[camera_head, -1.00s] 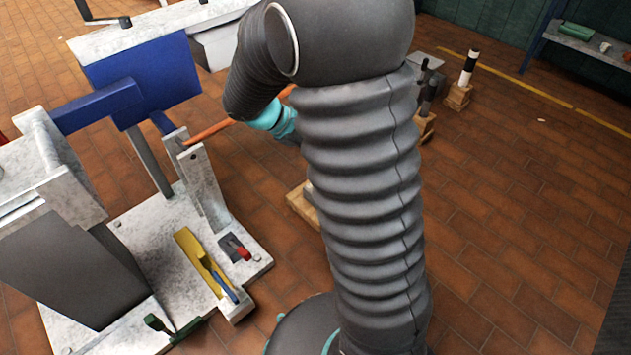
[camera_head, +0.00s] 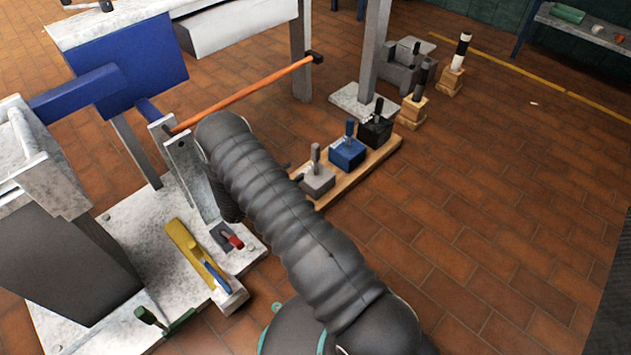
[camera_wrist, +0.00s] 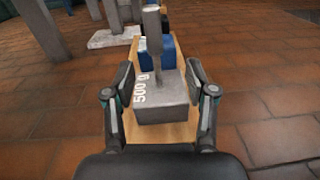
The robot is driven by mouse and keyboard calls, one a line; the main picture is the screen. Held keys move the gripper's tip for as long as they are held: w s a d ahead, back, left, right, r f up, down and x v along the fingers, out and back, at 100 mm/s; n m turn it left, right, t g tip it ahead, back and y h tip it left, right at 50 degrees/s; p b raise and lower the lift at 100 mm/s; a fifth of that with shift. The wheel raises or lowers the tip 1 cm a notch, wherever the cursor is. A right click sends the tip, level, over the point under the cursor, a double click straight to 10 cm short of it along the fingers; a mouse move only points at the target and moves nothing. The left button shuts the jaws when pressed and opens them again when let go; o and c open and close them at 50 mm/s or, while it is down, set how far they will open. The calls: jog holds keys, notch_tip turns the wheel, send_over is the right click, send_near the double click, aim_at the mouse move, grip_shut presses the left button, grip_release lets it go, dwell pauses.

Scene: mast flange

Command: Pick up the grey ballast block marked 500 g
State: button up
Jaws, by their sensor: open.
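The grey ballast block (camera_wrist: 162,101), marked 500 g with a grey upright handle, stands on a wooden board (camera_wrist: 178,132). In the head view the grey block (camera_head: 318,181) is at the near left end of the board, beside my arm. My gripper (camera_wrist: 161,85) is open in the wrist view, with one finger on each side of the block. I cannot tell whether either finger touches it.
A blue block (camera_head: 347,153) and a black block (camera_head: 375,133) stand farther along the same board. An orange bar (camera_head: 245,94) reaches across above the floor, left of the board. A grey post (camera_head: 375,55) rises behind. Floor to the right is clear.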

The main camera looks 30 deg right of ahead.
aim_at(313, 161)
jog(key=shift+n+t, duration=0.5)
jog(key=shift+n, duration=0.1)
jog(key=f+x, duration=0.1)
jog(key=x, duration=0.3)
jog(key=f+x, duration=0.1)
jog(key=x, duration=0.6)
jog(key=shift+w+d+f, duration=0.2)
jog(key=shift+d+f, duration=0.1)
jog(key=shift+f, duration=0.1)
grip_shut()
